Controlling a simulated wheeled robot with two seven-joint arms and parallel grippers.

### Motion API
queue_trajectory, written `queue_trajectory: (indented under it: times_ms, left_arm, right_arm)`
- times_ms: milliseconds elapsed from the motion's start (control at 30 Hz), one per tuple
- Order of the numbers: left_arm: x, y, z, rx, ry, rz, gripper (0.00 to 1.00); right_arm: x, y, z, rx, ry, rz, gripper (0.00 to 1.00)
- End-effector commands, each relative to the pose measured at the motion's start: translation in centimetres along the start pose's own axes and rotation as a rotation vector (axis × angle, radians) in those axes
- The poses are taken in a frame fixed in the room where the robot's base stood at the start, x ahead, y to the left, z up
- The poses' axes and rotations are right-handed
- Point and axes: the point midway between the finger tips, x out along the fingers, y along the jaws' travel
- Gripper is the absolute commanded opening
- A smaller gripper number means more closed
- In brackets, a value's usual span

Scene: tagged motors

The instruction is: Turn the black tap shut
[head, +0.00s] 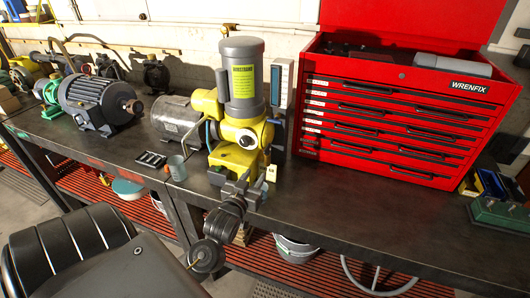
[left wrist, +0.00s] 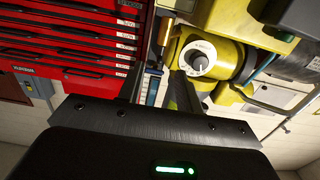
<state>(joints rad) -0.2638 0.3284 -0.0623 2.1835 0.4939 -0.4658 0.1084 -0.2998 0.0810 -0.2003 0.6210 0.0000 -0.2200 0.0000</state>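A yellow pump (head: 235,155) with an upright grey motor (head: 242,75) stands on the bench. A round knob with a white face shows on its front (head: 248,140), and in the left wrist view too (left wrist: 198,59). I cannot make out a black tap for certain; my gripper covers part of the pump's foot. My left gripper (head: 243,184) is in front of the pump's lower part, below the knob. In the left wrist view its two dark fingers (left wrist: 158,78) stand apart, with nothing visible held between them. My right gripper is not in view.
A red tool chest (head: 400,110) stands right of the pump. A dark motor (head: 95,102) stands to the left. A small cup (head: 177,168) and a dark tray (head: 151,159) are left of the gripper. The bench top (head: 360,215) is clear at the front right.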

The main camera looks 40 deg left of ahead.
Motion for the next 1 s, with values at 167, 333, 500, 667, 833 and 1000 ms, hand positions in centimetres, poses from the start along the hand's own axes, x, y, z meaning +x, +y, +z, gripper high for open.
queue_trajectory:
  times_ms: [167,333,500,667,833,1000]
  left_arm:
    - [0.2,-0.5,-1.7,-0.012,0.054,-0.012,0.35]
    - [1.2,-0.5,-1.9,-0.010,0.053,-0.011,0.35]
    - [4.1,-0.5,-2.2,-0.009,0.052,-0.012,0.35]
    - [7.1,-0.5,-2.3,-0.008,0.051,-0.011,0.35]
    - [9.6,-0.6,-2.3,-0.010,0.051,-0.011,0.35]
    - [10.7,-0.6,-2.2,-0.010,0.049,-0.010,0.35]
  right_arm:
    - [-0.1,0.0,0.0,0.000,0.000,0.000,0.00]
    - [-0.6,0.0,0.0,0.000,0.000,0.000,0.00]
    - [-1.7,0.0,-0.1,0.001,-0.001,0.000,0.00]
    - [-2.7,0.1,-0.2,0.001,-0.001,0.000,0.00]
    - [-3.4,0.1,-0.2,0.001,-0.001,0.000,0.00]
    - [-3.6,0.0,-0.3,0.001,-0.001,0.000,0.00]
